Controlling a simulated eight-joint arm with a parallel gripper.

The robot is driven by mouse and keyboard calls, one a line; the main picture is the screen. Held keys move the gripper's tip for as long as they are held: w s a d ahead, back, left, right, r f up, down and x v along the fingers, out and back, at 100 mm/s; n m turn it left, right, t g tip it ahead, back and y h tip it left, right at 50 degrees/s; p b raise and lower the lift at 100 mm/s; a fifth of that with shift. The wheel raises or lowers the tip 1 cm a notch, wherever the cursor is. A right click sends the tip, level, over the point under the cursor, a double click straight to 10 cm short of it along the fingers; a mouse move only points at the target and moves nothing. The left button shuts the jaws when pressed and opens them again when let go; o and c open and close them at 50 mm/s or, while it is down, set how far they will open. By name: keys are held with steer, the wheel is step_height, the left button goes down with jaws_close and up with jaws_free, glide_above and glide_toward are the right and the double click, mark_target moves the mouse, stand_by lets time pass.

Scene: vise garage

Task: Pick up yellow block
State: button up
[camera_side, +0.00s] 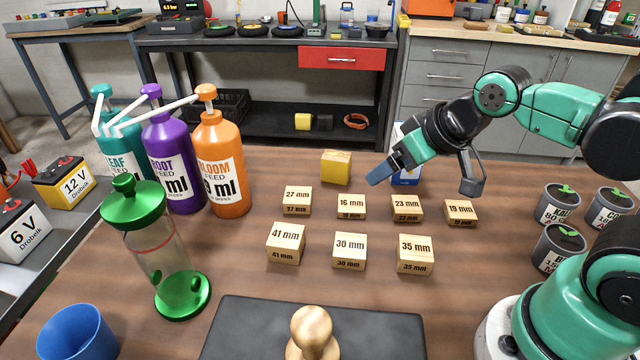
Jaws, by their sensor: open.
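The yellow block (336,167) sits on the brown wooden table, toward its far edge, behind the rows of labelled wooden blocks. My gripper (424,186) is open and empty, to the right of the yellow block and apart from it. One finger reaches down to the left, with its tip closer to the block; the other hangs on the right above the 19 mm block. Nothing shows between the fingers except a white and blue object partly hidden behind the gripper.
Wooden blocks such as the 16 mm block (351,206) and 30 mm block (349,250) stand in front of the yellow block. An orange bottle (222,165) stands to the left. Plant pots (559,247) stand at the right. A dark mat (250,325) lies at the front.

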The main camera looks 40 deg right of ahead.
stand_by(0.4)
steer(key=o, duration=0.3)
steer(key=n+h, duration=0.6)
steer(key=n, duration=0.9)
glide_toward(339, 157)
steer(key=d, duration=0.2)
steer(key=w+f+n+h, duration=0.1)
steer(key=n, duration=0.2)
steer(key=w+f+n+h, duration=0.1)
steer(key=f+n+h, duration=0.1)
steer(key=n, duration=0.1)
steer(key=w+f+n+h, duration=0.1)
steer(key=w+f+n, duration=0.1)
steer(key=shift+w+a+n, duration=0.1)
steer(key=shift+n, duration=0.3)
steer(key=shift+f+n+h, duration=0.5)
steer(key=shift+n, duration=0.1)
steer(key=shift+t, duration=0.3)
steer(key=shift+x, duration=2.85)
